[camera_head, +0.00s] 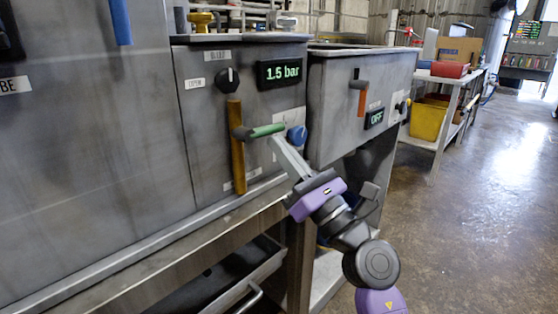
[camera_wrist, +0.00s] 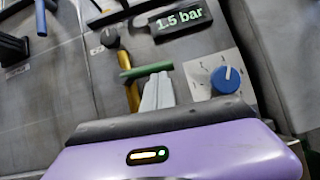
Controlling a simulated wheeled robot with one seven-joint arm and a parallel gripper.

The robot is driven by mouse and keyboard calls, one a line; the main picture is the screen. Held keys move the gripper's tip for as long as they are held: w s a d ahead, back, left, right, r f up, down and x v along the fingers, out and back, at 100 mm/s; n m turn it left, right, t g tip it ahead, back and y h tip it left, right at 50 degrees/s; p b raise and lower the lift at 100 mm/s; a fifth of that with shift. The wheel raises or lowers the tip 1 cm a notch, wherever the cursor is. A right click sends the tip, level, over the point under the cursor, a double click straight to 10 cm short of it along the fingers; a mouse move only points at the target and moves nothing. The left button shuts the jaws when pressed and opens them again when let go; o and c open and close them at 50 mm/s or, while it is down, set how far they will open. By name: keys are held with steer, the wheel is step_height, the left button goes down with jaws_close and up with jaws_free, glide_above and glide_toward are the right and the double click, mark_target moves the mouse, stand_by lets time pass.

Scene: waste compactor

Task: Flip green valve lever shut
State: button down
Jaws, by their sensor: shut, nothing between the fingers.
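The green valve lever (camera_head: 267,130) sticks out to the right, roughly level, from a brass-coloured vertical pipe (camera_head: 236,150) on the grey machine panel. It also shows in the wrist view (camera_wrist: 146,70), lying across the pipe. My gripper (camera_head: 276,142) is shut and empty, with its fingertips just below the lever's right part. In the wrist view the pale fingers (camera_wrist: 158,85) end close under the lever's right end. I cannot tell whether they touch it.
A display (camera_head: 280,72) reads 1.5 bar above the lever. A black knob (camera_head: 227,79) sits upper left and a blue knob (camera_head: 297,135) right of the lever. A second panel has an orange lever (camera_head: 359,97) and an OFF display (camera_head: 374,119). Open floor lies right.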

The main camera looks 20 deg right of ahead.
steer(key=shift+r, duration=0.3)
stand_by(0.4)
steer(key=w+f+b+v, duration=0.2)
steer(key=b+v, duration=0.1)
steer(key=v, duration=1)
steer(key=shift+f, duration=0.3)
steer(key=shift+a, duration=0.1)
